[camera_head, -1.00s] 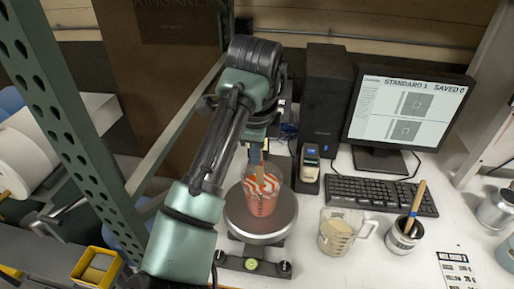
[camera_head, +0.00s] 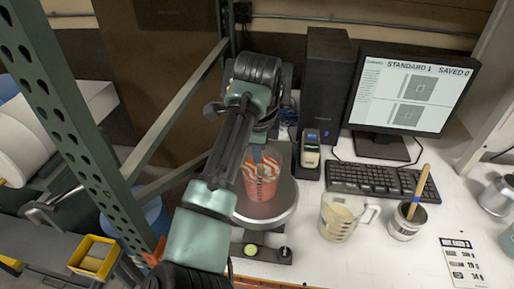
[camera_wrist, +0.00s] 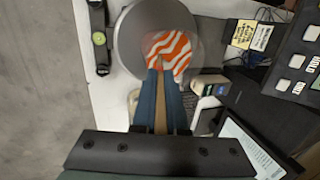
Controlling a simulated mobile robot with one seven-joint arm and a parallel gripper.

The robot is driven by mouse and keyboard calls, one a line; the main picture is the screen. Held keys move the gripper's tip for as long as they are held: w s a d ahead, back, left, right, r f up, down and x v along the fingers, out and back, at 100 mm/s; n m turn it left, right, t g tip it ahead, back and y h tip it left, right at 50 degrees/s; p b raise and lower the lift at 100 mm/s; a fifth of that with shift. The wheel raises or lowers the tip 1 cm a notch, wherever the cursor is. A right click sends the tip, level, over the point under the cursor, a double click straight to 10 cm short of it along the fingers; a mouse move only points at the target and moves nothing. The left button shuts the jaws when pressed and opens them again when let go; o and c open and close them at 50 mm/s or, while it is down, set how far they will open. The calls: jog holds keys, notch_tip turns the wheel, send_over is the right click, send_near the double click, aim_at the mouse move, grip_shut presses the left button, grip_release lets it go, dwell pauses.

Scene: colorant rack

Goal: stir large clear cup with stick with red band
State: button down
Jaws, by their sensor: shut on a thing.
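The large clear cup (camera_head: 262,183) stands on the round grey platform of a scale. It holds red-orange liquid with white swirls, which also shows in the wrist view (camera_wrist: 168,52). My gripper (camera_wrist: 161,78) is over the cup, shut on a wooden stick (camera_wrist: 160,112) between its two blue fingers. The stick points down toward the cup's contents. Its lower end is hard to make out, and I see no red band, as the fingers cover part of it. In the head view my arm partly hides the cup's left side.
Right of the scale (camera_head: 278,217) stand a clear jug (camera_head: 338,220) with beige liquid and a metal can (camera_head: 401,224) holding a stick with a blue band (camera_head: 418,187). A small device (camera_head: 309,155), keyboard (camera_head: 375,180) and monitor (camera_head: 412,95) stand behind. A green perforated post rises at left.

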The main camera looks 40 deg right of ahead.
aim_at(260, 167)
jog(key=shift+b+x, duration=1.05)
jog(key=shift+x, duration=1.5)
jog(key=shift+s+d, duration=0.15)
jog(key=shift+s, duration=0.05)
